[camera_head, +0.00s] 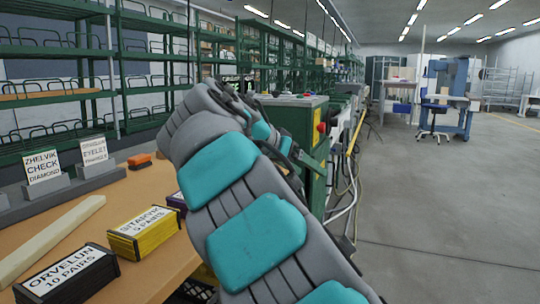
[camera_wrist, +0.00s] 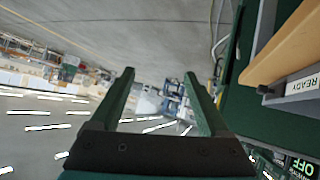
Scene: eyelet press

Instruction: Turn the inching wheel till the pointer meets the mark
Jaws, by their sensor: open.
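My gripper (camera_wrist: 159,75) is open and empty in the wrist view, its two green fingers apart with only the distant room between them. In the head view my arm fills the middle and I cannot make out its gripper clearly. A green machine (camera_head: 313,116) with a red button stands just behind my arm, partly hidden by it. I cannot make out the inching wheel, the pointer or the mark in either view. The wrist view is upside down; at its right edge are a green panel (camera_wrist: 232,110), a READY label (camera_wrist: 303,85) and a lit OFF sign (camera_wrist: 301,138).
A wooden bench (camera_head: 130,195) at left holds a yellow box (camera_head: 143,232), a black box (camera_head: 68,275), a light wooden bar (camera_head: 50,240) and standing cards (camera_head: 44,167). Hoses (camera_head: 345,195) hang beside the green machine. The grey floor (camera_head: 440,200) at right is clear.

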